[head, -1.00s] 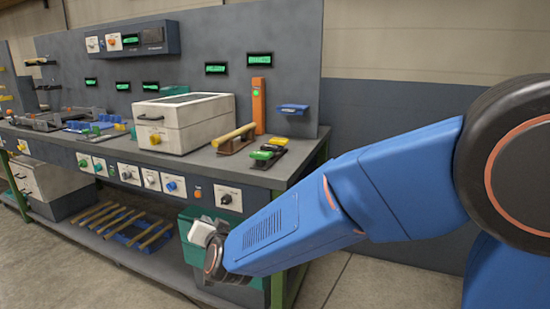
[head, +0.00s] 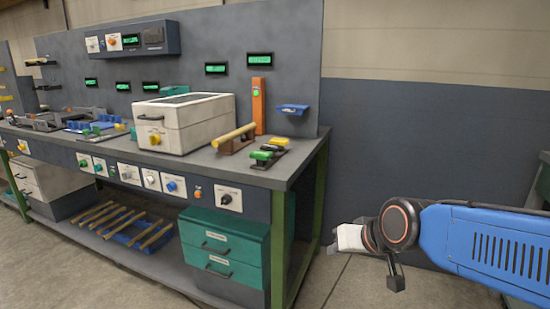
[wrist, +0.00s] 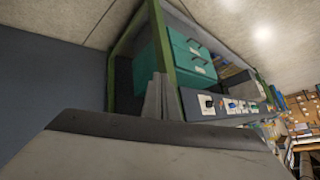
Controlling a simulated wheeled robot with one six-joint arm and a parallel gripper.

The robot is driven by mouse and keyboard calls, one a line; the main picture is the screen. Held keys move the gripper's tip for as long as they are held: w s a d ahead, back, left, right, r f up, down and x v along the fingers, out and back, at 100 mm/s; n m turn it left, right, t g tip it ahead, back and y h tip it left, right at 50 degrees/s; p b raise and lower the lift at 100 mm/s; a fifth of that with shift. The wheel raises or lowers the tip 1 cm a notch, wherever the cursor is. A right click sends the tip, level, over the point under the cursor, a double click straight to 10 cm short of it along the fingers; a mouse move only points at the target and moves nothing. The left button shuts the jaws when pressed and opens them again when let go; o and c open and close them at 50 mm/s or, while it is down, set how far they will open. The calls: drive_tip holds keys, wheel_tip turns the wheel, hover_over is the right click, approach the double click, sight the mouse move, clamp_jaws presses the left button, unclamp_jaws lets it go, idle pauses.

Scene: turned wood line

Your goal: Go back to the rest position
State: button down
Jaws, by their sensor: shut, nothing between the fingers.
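My gripper (wrist: 156,98) shows in the wrist view as two grey fingers pressed together with nothing between them. In the head view my gripper (head: 345,239) is a small pale end on my blue arm, at the lower right. It hangs in the air to the right of the workbench (head: 262,178), apart from it, below the level of the bench top. The bench's green leg and drawers are beyond the fingers in the wrist view.
A teal drawer unit (head: 222,249) stands under the bench's right end. A white box (head: 184,121), a wooden rod (head: 234,135) and an orange post (head: 258,105) stand on the bench. The floor right of the bench, before the dark wall (head: 400,140), looks clear.

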drive_tip(key=s+d+f+m+g+h, duration=0.1)
drive_tip(key=s+d+f+g+h, duration=0.2)
drive_tip(key=s+d, duration=1.1)
drive_tip(key=shift+s+f+h, duration=0.3)
drive_tip(key=shift+s+f, duration=0.25)
drive_tip(key=shift+s, duration=0.65)
